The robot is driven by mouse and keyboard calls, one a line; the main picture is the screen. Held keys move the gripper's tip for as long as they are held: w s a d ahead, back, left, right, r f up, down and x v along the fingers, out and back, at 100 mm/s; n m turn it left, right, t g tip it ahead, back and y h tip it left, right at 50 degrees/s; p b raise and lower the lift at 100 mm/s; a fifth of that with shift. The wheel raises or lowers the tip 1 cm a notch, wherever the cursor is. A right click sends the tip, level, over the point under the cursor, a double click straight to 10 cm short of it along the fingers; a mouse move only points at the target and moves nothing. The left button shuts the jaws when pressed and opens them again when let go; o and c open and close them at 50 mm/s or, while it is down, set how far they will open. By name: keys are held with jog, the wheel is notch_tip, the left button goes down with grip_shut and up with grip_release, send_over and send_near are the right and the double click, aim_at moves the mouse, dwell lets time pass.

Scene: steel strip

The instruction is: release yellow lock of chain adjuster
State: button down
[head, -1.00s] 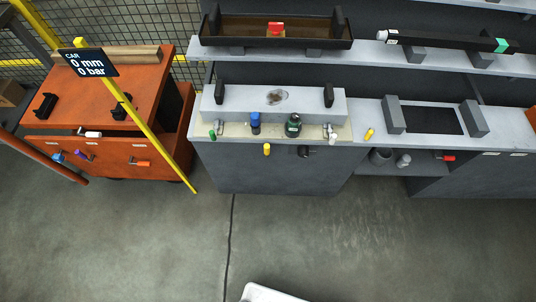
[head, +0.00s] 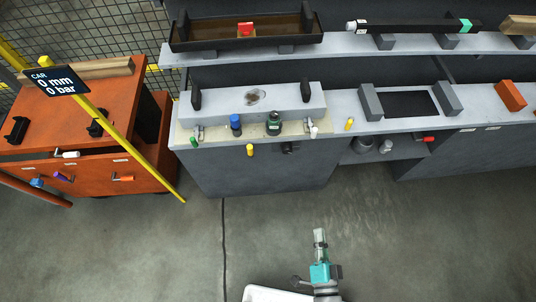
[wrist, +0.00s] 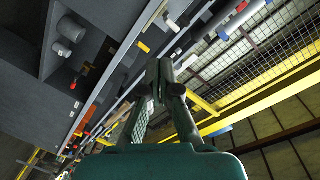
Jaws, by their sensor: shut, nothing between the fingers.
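Two small yellow pieces show in the head view. One yellow knob (head: 250,150) sticks out of the front of the grey bench. I cannot tell which is the lock, or make out a chain adjuster. My gripper (head: 319,234) is over the open floor at the bottom, well short of the bench and apart from everything. In the wrist view my gripper (wrist: 159,68) shows its fingers together with nothing between them.
The grey bench (head: 260,178) carries a blue knob (head: 235,122), a dark green-black knob (head: 273,124) and black uprights. An orange cabinet (head: 60,105) stands left, with a slanted yellow post (head: 140,146) before it. Shelves rise behind. The concrete floor (head: 420,240) is clear.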

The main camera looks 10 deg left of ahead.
aim_at(251, 153)
jog(key=w+a+f+m+y, duration=0.1)
jog(key=w+a+f+m, duration=0.2)
jog(key=w+a, duration=0.5)
jog(key=w+a+f+m+y, duration=0.1)
jog(key=w+a+f+m, duration=0.2)
jog(key=w+a, duration=0.5)
jog(key=shift+a+m, duration=0.25)
jog(key=shift+m, duration=0.15)
jog(key=shift+w, duration=0.1)
jog(key=w+a, duration=0.7)
jog(key=w, duration=0.2)
